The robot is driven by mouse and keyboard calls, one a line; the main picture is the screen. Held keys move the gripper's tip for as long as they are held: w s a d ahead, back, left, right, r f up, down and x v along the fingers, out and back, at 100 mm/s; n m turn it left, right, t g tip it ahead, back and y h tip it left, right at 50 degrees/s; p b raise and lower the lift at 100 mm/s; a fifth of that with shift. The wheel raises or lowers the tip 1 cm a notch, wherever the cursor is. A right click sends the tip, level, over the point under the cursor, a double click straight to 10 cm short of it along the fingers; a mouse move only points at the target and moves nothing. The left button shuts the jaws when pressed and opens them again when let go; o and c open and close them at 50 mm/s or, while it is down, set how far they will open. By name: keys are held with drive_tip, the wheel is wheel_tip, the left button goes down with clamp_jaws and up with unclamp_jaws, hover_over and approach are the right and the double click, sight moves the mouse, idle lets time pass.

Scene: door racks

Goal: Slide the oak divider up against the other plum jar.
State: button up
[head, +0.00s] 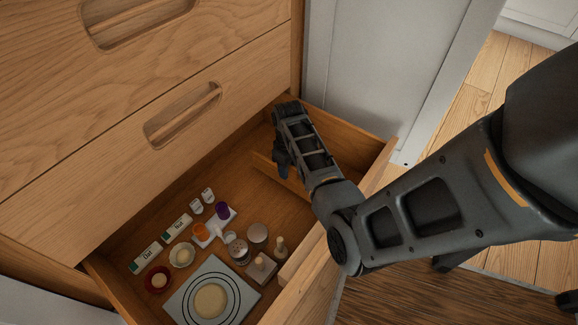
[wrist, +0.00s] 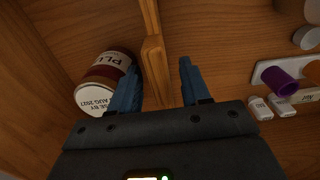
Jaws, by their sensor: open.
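The oak divider (wrist: 154,64) is an upright wooden strip running away from me in the wrist view. In the head view part of it (head: 266,166) shows just left of my gripper (head: 284,168). In the wrist view my gripper (wrist: 158,80) is open, with one blue finger on each side of the divider; the left finger is nearer to it. A plum jar (wrist: 105,75) with a dark red body and white label reading "PLU" lies left of the divider, close beside the left finger. It is hidden in the head view. I see no second plum jar.
The open drawer (head: 340,128) holds small items at its near end: a plate on a mat (head: 213,301), white cartons (head: 145,258), a purple cup (head: 222,211) and several jars. Bare drawer floor lies between these and the divider. A closed drawer front (head: 150,135) rises behind.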

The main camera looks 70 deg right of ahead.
wheel_tip(320, 180, up, 8)
drive_tip(key=p, duration=0.3)
drive_tip(key=shift+f, duration=0.15)
drive_tip(key=shift+c, duration=0.3)
drive_tip(key=shift+a+f, duration=0.1)
drive_tip(key=shift+c, duration=0.8)
drive_tip(key=a+n+g+h, duration=0.1)
drive_tip(key=a+n, duration=0.1)
drive_tip(key=w+a+f+n+g+h, duration=0.1)
drive_tip(key=a+n, duration=0.2)
drive_tip(key=w+a+f+n+g+h, duration=0.1)
drive_tip(key=a+n+g+h, duration=0.1)
drive_tip(key=n, duration=0.1)
drive_tip(key=shift+a+f+p, duration=0.15)
drive_tip(key=shift+a+p, duration=0.2)
drive_tip(key=shift+a, duration=0.05)
clamp_jaws()
drive_tip(key=w+a+n+h, duration=0.2)
drive_tip(key=a+n+h, duration=0.6)
drive_tip(key=n, duration=0.2)
drive_tip(key=d+r+b+x, duration=0.1)
drive_tip(key=b+x, duration=0.2)
drive_tip(key=x, duration=1)
drive_tip(key=shift+r+t+b, duration=0.3)
drive_tip(key=shift+r+b, duration=0.05)
drive_tip(key=shift+r, duration=0.05)
